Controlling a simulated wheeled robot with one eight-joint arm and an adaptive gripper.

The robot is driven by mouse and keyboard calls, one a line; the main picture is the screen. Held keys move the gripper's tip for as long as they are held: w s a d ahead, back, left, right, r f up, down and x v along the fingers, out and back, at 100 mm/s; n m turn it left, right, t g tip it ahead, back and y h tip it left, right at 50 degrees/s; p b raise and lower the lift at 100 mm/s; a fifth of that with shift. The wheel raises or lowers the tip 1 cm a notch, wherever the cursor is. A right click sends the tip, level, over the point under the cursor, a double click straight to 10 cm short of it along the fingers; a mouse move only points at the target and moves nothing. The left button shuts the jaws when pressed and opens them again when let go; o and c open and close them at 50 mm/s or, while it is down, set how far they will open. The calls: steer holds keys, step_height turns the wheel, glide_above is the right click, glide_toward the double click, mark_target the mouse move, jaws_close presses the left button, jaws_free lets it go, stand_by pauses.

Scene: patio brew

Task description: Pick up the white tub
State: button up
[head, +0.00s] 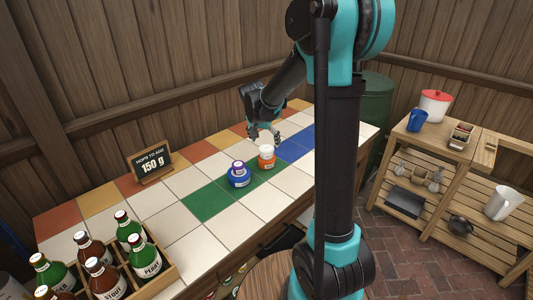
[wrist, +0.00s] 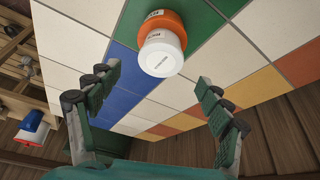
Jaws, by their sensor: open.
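The white tub (head: 265,149) sits on top of an orange tub (head: 266,162) on the tiled counter. In the wrist view the white tub (wrist: 162,58) shows its round white top with small lettering, and the orange tub (wrist: 165,22) is behind it. My gripper (head: 263,137) is just behind and above the tubs in the head view. In the wrist view its fingers (wrist: 157,82) are spread wide and empty, with the white tub beyond the gap between them, apart from both fingers.
A blue tub with a purple-topped one on it (head: 239,176) stands close left of the orange tub. A sign reading 150 g (head: 152,165) and a wooden crate of bottles (head: 165,264) are further left on the counter. The tiles (head: 296,124) right of the tubs are clear.

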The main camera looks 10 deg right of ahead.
mark_target(266, 148)
steer(key=shift+x, duration=2.85)
steer(key=shift+s+a, duration=0.1)
steer(key=shift+a, duration=0.05)
steer(key=shift+c, duration=0.2)
steer(key=c, duration=1.1)
